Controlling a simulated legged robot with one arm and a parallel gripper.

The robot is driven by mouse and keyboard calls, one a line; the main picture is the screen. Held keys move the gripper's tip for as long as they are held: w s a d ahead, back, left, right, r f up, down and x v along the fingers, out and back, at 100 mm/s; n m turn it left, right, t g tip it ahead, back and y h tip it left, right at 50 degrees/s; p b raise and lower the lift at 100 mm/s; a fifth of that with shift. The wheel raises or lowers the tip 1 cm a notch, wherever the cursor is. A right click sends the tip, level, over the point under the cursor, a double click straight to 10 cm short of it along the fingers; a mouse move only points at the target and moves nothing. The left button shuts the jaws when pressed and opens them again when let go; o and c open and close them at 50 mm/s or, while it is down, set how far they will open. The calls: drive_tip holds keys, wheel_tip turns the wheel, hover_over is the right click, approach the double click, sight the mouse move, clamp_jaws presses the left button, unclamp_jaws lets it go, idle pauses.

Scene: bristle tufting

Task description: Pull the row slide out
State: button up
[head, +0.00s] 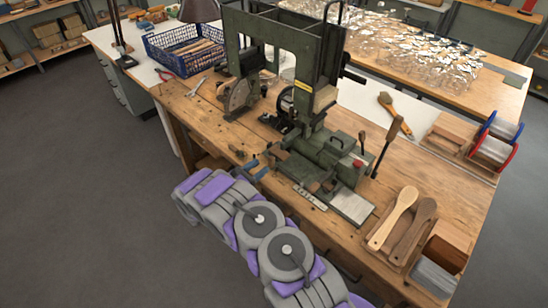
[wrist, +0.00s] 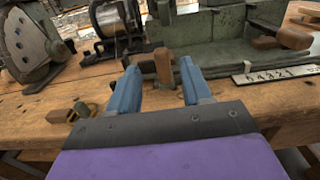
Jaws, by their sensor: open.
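A green bristle-tufting machine (head: 335,155) stands on the wooden bench. A short upright wooden knob (wrist: 163,62) at its front edge looks like the handle of the row slide; the slide itself is not clearly seen. My gripper (wrist: 160,76) is open. In the wrist view its two blue fingers stand left and right of the knob, with gaps on both sides; whether the knob is fully between the tips in depth I cannot tell. In the head view my gripper (head: 257,168) is at the bench's front edge, low before the machine.
A numbered metal strip (wrist: 278,73) lies right of my gripper. A small brass-and-wood piece (wrist: 68,113) lies left of it on the bench. Wooden brush blanks (head: 402,222) lie at right. The floor before the bench is clear.

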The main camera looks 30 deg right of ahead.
sight(269, 159)
drive_tip(key=b+x, duration=0.1)
drive_tip(key=x, duration=0.8)
drive_tip(key=shift+d, duration=0.1)
clamp_jaws()
idle(0.4)
